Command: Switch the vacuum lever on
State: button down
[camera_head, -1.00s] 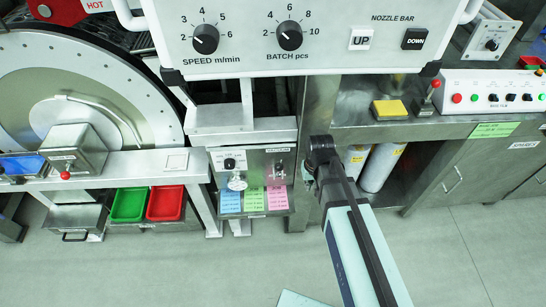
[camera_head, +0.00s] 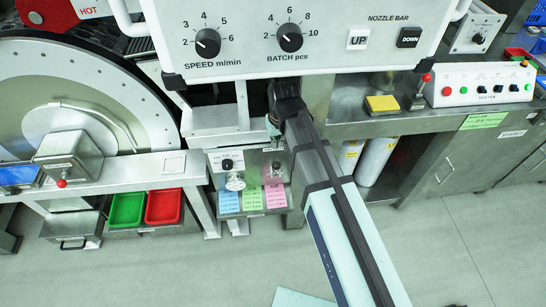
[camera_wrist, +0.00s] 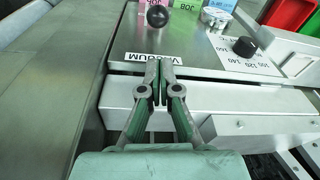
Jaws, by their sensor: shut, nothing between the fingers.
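The vacuum lever shows as a black ball knob (camera_wrist: 157,16) in the wrist view, standing on a grey metal panel just beyond a VACUUM label. In the head view the lever (camera_head: 276,167) is small, at the right of the low panel above the pink card. My gripper (camera_wrist: 159,66) is shut and empty, its fingertips over the VACUUM label, hiding its middle. The tips are apart from the ball in the picture. In the head view my gripper (camera_head: 273,128) is at the panel's upper edge, partly hidden by my arm. I cannot tell the lever's setting.
A black dial (camera_wrist: 245,46) with printed numbers sits beside the lever on the panel. The large control box (camera_head: 300,40) overhangs above.

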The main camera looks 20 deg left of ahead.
jog(key=shift+w+a+f+p, duration=0.2)
jog(key=shift+f+p, duration=0.1)
jog(key=shift+f, duration=1.35)
jog(key=shift+w+a+f+p, duration=0.15)
jog(key=shift+f+p, duration=0.2)
jog(key=shift+f, duration=1.3)
jog(key=shift+w+a+f+p, duration=0.1)
jog(key=shift+a+f+p, duration=0.15)
jog(key=shift+f, duration=1.4)
jog(key=shift+s, duration=0.15)
